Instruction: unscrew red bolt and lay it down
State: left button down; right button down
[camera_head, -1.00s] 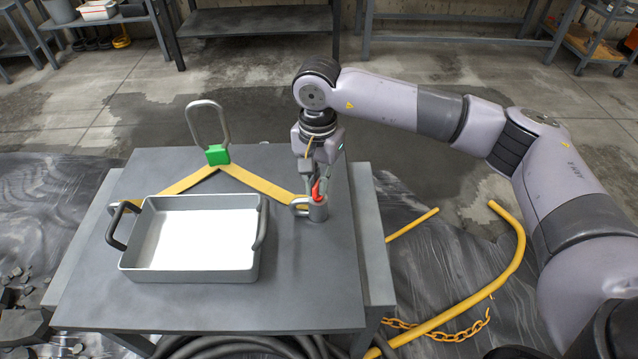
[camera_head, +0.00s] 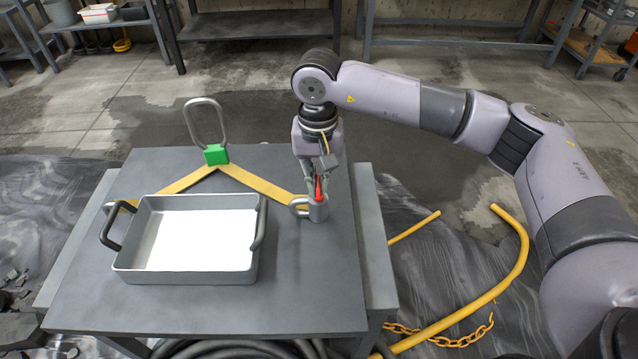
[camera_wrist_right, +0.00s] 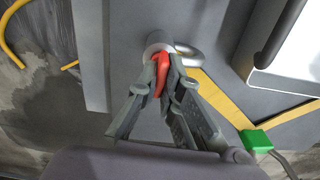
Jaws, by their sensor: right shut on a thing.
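The red bolt (camera_head: 319,188) stands at the top of a grey metal fitting (camera_head: 317,210) with a ring on its side, on the right part of the table. In the right wrist view the bolt (camera_wrist_right: 161,75) shows between the fingertips, with the fitting (camera_wrist_right: 158,42) just beyond. My right gripper (camera_head: 318,180) points down and is shut on the bolt. The bolt's lower end is hidden, so I cannot tell whether it is still in the fitting. My left gripper is not in view.
A grey tray (camera_head: 187,275) with a white inside stands on the table's left. Yellow straps (camera_head: 262,186) run from a green block (camera_head: 216,155) under a metal loop to the fitting. The grey tabletop (camera_head: 300,275) is clear in front. Yellow pipe (camera_head: 500,280) and chain lie on the floor at right.

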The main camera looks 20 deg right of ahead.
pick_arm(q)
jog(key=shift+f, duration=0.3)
pick_arm(e)
jog(key=shift+s+a+f+n, duration=0.1)
jog(key=shift+a+f+n, duration=0.05)
jog(key=shift+f+n, duration=0.2)
jog(key=c, duration=1.7)
grip_release()
jog(key=shift+w, duration=0.2)
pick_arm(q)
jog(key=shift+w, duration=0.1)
pick_arm(e)
jog(key=shift+r, duration=0.1)
